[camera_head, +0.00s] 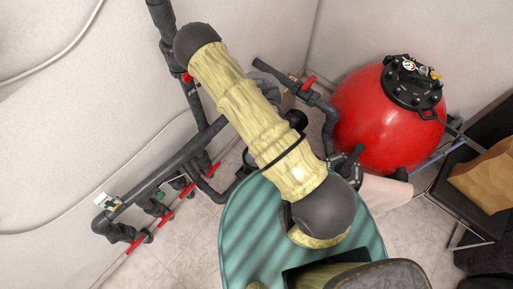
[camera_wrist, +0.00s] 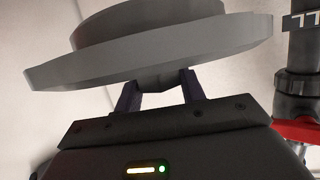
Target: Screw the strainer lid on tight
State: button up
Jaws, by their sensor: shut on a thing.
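In the wrist view, a wide grey round lid (camera_wrist: 150,48) with a stepped rim fills the upper part of the picture, seen edge-on and slightly tilted in the frame. My gripper (camera_wrist: 161,80) has its two dark fingers up against the lid's near face, shut on a small grey tab at its middle. The lid's far side is hidden, so I cannot tell how it sits on the strainer housing. In the head view my own arm crosses the middle and hides my gripper and most of that area.
Dark pipes with red valve handles (camera_head: 187,77) stand at the wall left of my arm. A pipe (camera_wrist: 296,85) with a red handle (camera_wrist: 300,129) is close right of the lid. A red tank (camera_head: 385,120) and a black chair (camera_head: 480,190) stand at the right.

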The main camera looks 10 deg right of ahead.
jog(key=w+f+m+h+b, duration=0.1)
jog(key=f+b, duration=0.7)
jog(key=w+d+f+m+h+b, duration=0.1)
jog(key=f+h+b, duration=0.1)
jog(key=f+b, duration=0.6)
jog(key=w+f+m+g+h+b, duration=0.1)
jog(key=f+m+b, duration=0.1)
jog(key=f+b, duration=0.6)
jog(key=shift+d+f+h, duration=0.35)
jog(key=shift+f+h, duration=0.05)
jog(key=shift+f, duration=0.3)
jog(key=f+m+g+h+b, duration=0.1)
jog(key=f+b, duration=0.7)
jog(key=f, duration=0.1)
jog(key=a+f+m+g+h+b, duration=0.1)
jog(key=f+m+h+b, duration=0.1)
jog(key=f+b, duration=0.6)
jog(key=s+f+m+h+b, duration=0.1)
jog(key=f+b, duration=0.7)
jog(key=f, duration=0.2)
jog(key=shift+a+f+g+h+b, duration=0.25)
jog(key=shift+a+g+h+b, duration=0.05)
jog(key=shift+a+g+b, duration=0.1)
jog(key=shift+c, duration=0.7)
jog(key=shift+s+f+m, duration=0.15)
jog(key=shift+f+m, duration=0.15)
jog(key=shift+f, duration=0.1)
jog(key=shift+m+g+h+b, duration=0.3)
jog(key=shift+m, duration=0.1)
